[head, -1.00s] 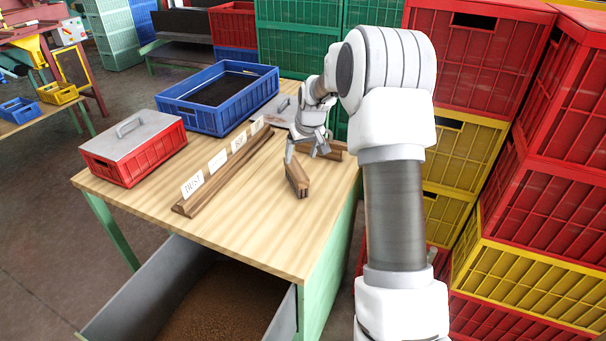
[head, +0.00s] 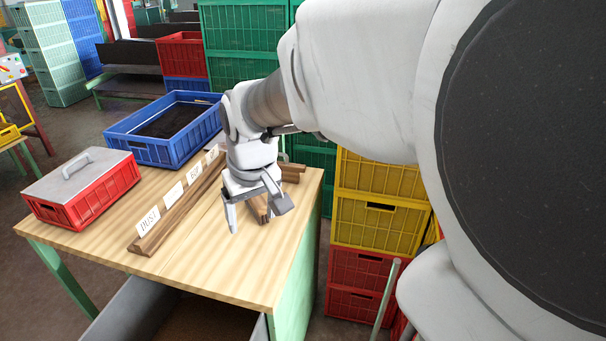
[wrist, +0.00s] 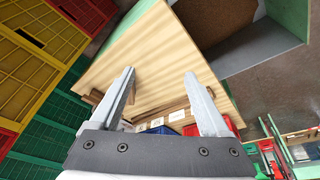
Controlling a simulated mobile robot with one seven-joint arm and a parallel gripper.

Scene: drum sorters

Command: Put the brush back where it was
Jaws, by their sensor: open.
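A short brown wooden piece (head: 260,207), which may be the brush, lies on the table's right part in the head view. My gripper (head: 257,215) is in front of it and hides much of it. Its fingers are open and apart, pointing down; I cannot tell whether they touch the piece. In the wrist view my open gripper (wrist: 160,75) shows bare table (wrist: 155,60) between its fingers. A second wooden piece (head: 293,172) lies behind the gripper near the table's right edge. No bristles are clear in any view.
A wooden rail (head: 150,240) with white label cards runs along the table, left of my gripper. A lidded red crate (head: 75,212) and an open blue crate (head: 140,152) stand beyond it. Stacked yellow crates (head: 378,222) stand close right of the table. An open grey drawer (head: 130,312) is below.

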